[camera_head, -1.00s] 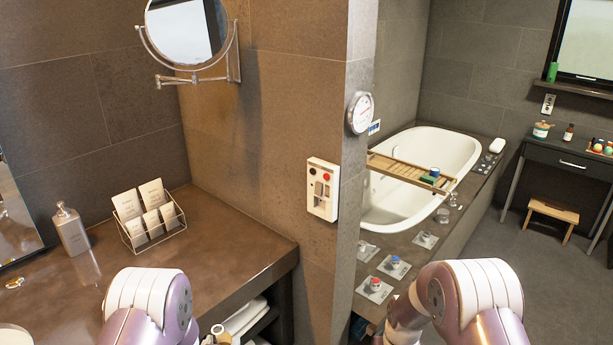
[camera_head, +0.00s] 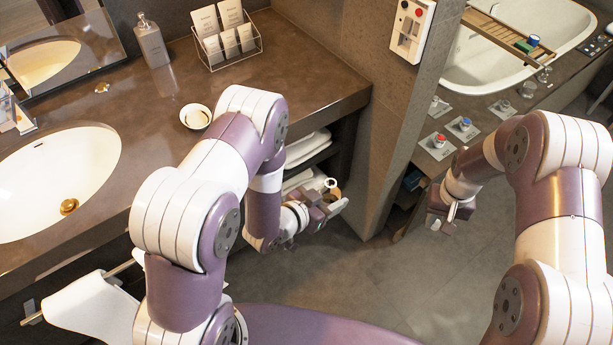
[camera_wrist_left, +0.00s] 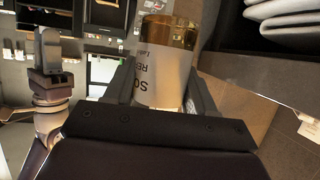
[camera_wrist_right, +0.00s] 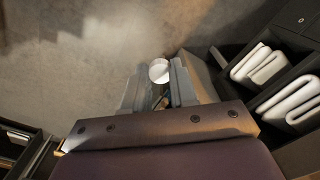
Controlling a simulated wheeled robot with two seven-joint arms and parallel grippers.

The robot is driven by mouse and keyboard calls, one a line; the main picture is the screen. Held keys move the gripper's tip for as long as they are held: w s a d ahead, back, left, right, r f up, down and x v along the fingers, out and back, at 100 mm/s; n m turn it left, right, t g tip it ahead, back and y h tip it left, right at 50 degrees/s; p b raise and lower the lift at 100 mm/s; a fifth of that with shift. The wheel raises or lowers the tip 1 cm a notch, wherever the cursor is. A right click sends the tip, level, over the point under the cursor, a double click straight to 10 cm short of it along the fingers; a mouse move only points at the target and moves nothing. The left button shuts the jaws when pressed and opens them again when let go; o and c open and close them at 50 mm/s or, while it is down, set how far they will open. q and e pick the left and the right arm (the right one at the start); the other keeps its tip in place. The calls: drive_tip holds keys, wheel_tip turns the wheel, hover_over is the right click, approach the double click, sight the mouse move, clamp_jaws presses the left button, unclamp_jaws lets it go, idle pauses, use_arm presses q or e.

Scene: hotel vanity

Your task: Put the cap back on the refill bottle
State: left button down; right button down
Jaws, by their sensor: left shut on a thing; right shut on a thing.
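The refill bottle (camera_wrist_left: 160,75) is amber with a pale label whose print is upside down in the left wrist view. My left gripper (camera_head: 322,208) is shut on it, with one finger on each side. In the head view the bottle (camera_head: 334,192) is small and partly hidden by the gripper. A round white cap (camera_wrist_right: 159,71) sits between the fingertips of my right gripper (camera_wrist_right: 157,88), which is shut on it. In the head view my right gripper (camera_head: 450,214) is well to the right of the bottle, apart from it. The cap is too small to make out there.
The vanity counter (camera_head: 320,75) holds a sink (camera_head: 55,175), a soap dispenser (camera_head: 152,42), a small bowl (camera_head: 195,116) and a card rack (camera_head: 228,52). Folded towels (camera_head: 305,150) lie on shelves behind my left gripper. Open floor (camera_head: 400,275) lies below both grippers.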

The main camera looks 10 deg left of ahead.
use_arm(q)
drive_tip(key=shift+s+d+f+m+g+h, duration=0.15)
drive_tip(key=shift+s+d+m+g+h, duration=0.1)
drive_tip(key=shift+d, duration=0.25)
drive_tip(key=shift+s+d+f+m+g+h, duration=0.2)
drive_tip(key=shift+d+m, duration=0.1)
drive_tip(key=shift+d, duration=0.25)
drive_tip(key=shift+s+d+f+m+g+h, duration=0.15)
drive_tip(key=shift+d+m+g+h, duration=0.1)
drive_tip(key=shift+d, duration=0.25)
drive_tip(key=shift+a, duration=0.1)
drive_tip(key=shift+w+a+n, duration=0.2)
drive_tip(key=shift+a+n, duration=0.1)
drive_tip(key=shift+a, duration=0.05)
drive_tip(key=w+a+n+t+y, duration=0.1)
drive_tip(key=a+n+t+y, duration=0.2)
drive_tip(key=a+n+y, duration=0.4)
drive_tip(key=a+y, duration=0.1)
drive_tip(key=a, duration=0.6)
drive_tip(key=shift+w+y, duration=0.25)
drive_tip(key=shift+y, duration=0.05)
